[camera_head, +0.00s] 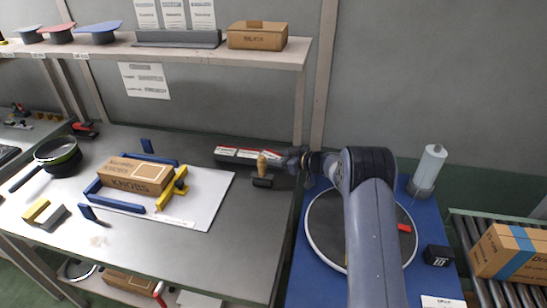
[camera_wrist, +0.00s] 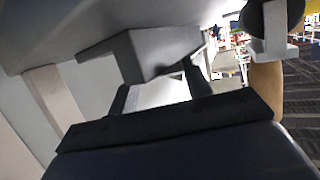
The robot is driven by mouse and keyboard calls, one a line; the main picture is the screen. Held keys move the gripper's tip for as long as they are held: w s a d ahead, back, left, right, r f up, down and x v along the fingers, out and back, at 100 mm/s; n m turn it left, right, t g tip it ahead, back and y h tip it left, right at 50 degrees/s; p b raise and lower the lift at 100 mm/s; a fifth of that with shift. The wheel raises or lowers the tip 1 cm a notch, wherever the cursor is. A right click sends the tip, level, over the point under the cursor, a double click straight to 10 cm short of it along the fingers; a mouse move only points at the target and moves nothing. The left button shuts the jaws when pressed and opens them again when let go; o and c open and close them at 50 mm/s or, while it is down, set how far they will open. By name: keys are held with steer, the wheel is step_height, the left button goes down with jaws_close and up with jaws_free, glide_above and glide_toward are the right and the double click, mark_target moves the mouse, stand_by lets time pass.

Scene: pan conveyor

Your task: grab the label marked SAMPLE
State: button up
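A low dark holder with red-and-white labels (camera_head: 240,153) lies along the back of the grey table in the head view. Their print is too small to read, so I cannot tell which is marked SAMPLE. My gripper (camera_head: 287,161) is at the holder's right end, close to it and partly hidden by its own wrist. In the wrist view my gripper's dark fingers (camera_wrist: 158,92) stand apart, with a pale surface (camera_wrist: 160,94) showing between them. I cannot tell whether that surface is a label. A grey block (camera_wrist: 150,50) lies just beyond the fingers.
A wooden-handled stamp (camera_head: 262,168) stands in front of the holder, close to my gripper. A shelf (camera_head: 200,58) overhangs the table's back. A KNOBS box (camera_head: 137,174) sits among blue and yellow clamps.

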steer(key=c, duration=0.4)
steer(key=shift+o, duration=0.2)
